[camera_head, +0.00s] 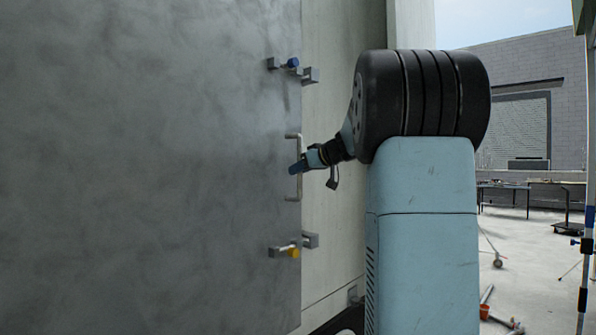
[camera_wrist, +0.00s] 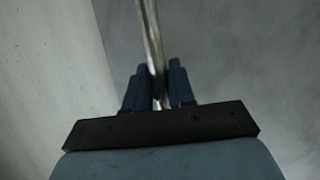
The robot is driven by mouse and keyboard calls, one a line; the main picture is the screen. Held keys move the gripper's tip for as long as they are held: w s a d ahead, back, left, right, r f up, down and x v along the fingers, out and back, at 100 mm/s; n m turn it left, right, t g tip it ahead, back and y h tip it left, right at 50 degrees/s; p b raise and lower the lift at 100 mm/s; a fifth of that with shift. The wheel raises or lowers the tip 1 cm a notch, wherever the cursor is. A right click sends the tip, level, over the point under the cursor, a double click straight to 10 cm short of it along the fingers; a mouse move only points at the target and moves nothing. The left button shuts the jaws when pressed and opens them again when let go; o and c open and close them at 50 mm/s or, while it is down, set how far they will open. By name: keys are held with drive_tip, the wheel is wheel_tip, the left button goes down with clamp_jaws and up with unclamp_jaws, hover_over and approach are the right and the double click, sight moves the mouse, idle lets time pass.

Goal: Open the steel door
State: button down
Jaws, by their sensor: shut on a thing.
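The steel door (camera_head: 150,170) is a large grey panel filling the left of the head view. It also shows in the wrist view (camera_wrist: 250,60) at the right. A vertical bar handle (camera_head: 294,140) stands near its right edge. My gripper (camera_head: 297,168) is at the middle of this handle. In the wrist view, my two blue fingers (camera_wrist: 157,85) are closed around the metal bar of the handle (camera_wrist: 150,35). An upper latch with a blue knob (camera_head: 292,63) and a lower latch with a yellow knob (camera_head: 293,253) sit above and below the handle.
A pale wall (camera_head: 332,180) adjoins the door's right edge and carries the latch brackets. My arm and blue column block the centre right. Beyond are tables (camera_head: 530,186), a grey brick wall (camera_head: 570,100) and orange items (camera_head: 486,300) on the floor.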

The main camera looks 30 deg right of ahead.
drive_tip(key=shift+s, duration=0.1)
drive_tip(key=s+d, duration=0.1)
drive_tip(key=s, duration=0.5)
drive_tip(key=shift+s+d, duration=0.15)
idle(0.3)
drive_tip(key=s, duration=0.6)
drive_tip(key=shift+s+d, duration=0.2)
drive_tip(key=shift+d, duration=0.25)
drive_tip(key=shift+s, duration=0.1)
idle(0.4)
drive_tip(key=s, duration=0.6)
drive_tip(key=shift+s+d, duration=0.15)
drive_tip(key=shift+s, duration=0.05)
